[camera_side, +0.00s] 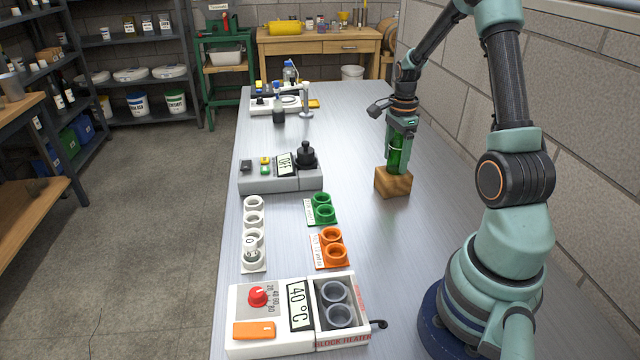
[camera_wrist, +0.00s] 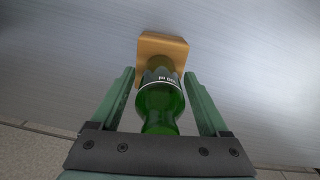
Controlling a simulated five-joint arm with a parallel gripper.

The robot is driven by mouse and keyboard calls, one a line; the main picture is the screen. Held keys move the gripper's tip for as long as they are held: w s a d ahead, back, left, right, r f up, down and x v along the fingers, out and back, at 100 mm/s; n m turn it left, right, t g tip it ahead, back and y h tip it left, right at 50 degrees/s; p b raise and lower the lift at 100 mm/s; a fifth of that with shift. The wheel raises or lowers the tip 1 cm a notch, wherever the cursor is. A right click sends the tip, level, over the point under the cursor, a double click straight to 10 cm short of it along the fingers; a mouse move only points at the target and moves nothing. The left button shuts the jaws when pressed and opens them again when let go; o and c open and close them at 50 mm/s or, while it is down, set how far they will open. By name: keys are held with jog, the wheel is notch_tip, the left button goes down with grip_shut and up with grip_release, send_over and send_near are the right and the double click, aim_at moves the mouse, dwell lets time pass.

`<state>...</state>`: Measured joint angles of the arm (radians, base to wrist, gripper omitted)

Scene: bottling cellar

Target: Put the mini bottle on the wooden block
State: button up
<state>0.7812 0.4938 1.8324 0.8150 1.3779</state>
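The mini bottle (camera_side: 397,152) is green glass with a dark label. It is upright, with its base on top of the wooden block (camera_side: 393,185) in the side view; its exact contact is hard to see. My gripper (camera_side: 402,150) points down around the bottle from above. In the wrist view, the bottle (camera_wrist: 161,105) lies between the two fingers of my gripper (camera_wrist: 160,75), with a narrow gap on each side, so the fingers look open. The block (camera_wrist: 163,45) shows beyond the bottle's base. The bottle hides part of the block's top.
A grey device with a black knob (camera_side: 283,177) stands left of the block. Green (camera_side: 321,209) and orange (camera_side: 330,248) holders, a white holder strip (camera_side: 254,262) and a block heater (camera_side: 275,332) are nearer. The metal table (camera_side: 365,110) is clear around the block.

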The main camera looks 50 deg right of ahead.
dwell(0.3)
notch_tip(320, 180, up, 12)
jog(key=shift+r, duration=0.1)
jog(key=a+r+n+t, duration=0.2)
jog(key=a+n, duration=1)
jog(key=a, duration=0.2)
jog(key=s+a+r+n+t, duration=0.1)
jog(key=a+r+n+t, duration=0.2)
jog(key=a+n, duration=0.9)
jog(key=a, duration=0.3)
jog(key=shift+s+a+n+t, duration=0.15)
jog(key=shift+a+n+t, duration=0.15)
jog(key=shift+n, duration=0.1)
jog(key=shift+r, duration=0.1)
